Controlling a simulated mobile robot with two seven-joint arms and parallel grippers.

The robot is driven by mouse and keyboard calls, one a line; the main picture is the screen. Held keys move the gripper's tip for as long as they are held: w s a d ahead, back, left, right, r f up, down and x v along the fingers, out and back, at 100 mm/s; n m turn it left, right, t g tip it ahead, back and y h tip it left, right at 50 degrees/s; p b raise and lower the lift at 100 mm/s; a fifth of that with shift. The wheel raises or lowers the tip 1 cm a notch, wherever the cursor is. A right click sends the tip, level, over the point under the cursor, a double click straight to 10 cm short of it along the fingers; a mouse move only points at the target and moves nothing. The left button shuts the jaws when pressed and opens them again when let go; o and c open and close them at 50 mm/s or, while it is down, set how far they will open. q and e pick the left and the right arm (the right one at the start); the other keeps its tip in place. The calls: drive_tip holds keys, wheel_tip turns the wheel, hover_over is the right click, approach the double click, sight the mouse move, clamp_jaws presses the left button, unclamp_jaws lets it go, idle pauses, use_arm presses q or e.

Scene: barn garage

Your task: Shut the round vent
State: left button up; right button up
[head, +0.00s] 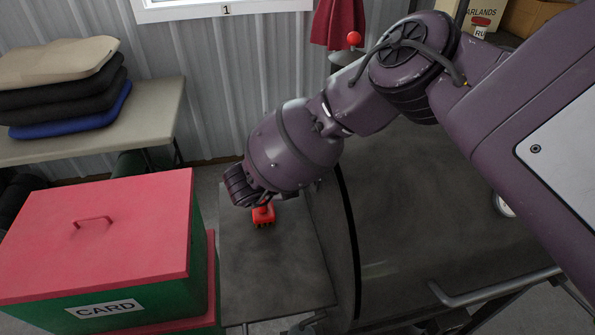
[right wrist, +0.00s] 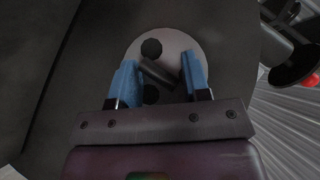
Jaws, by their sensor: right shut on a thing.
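The round vent (right wrist: 178,45) is a pale grey disc on a dark metal surface in the right wrist view. It has dark round holes (right wrist: 151,48); a lower one is partly covered by my left-hand finger. A dark bar-like handle (right wrist: 156,72) lies slanted across the disc. My right gripper (right wrist: 158,75) has its two blue fingers on either side of this handle and is shut on it. In the head view my right arm reaches in from the right over the dark barrel (head: 430,200), and the vent is hidden there. My left gripper is not in view.
A grey side shelf (head: 275,275) with a red brush-like thing (head: 263,216) adjoins the barrel. A green box with a red lid (head: 100,235) stands left. A table (head: 160,115) with stacked cushions (head: 65,85) is behind it. A front rail (head: 490,290) crosses the barrel.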

drive_tip(key=shift+o, duration=0.2)
drive_tip(key=shift+r+m+t, duration=0.15)
drive_tip(key=shift+m+t, duration=0.15)
drive_tip(key=shift+t, duration=0.2)
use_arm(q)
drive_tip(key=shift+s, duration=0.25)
use_arm(e)
drive_tip(key=o, duration=0.9)
use_arm(q)
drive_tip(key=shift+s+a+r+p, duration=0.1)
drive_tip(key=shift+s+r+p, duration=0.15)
drive_tip(key=shift+p, duration=0.3)
use_arm(e)
drive_tip(key=v, duration=1)
drive_tip(key=shift+s+a, duration=0.3)
drive_tip(key=shift+s, duration=0.05)
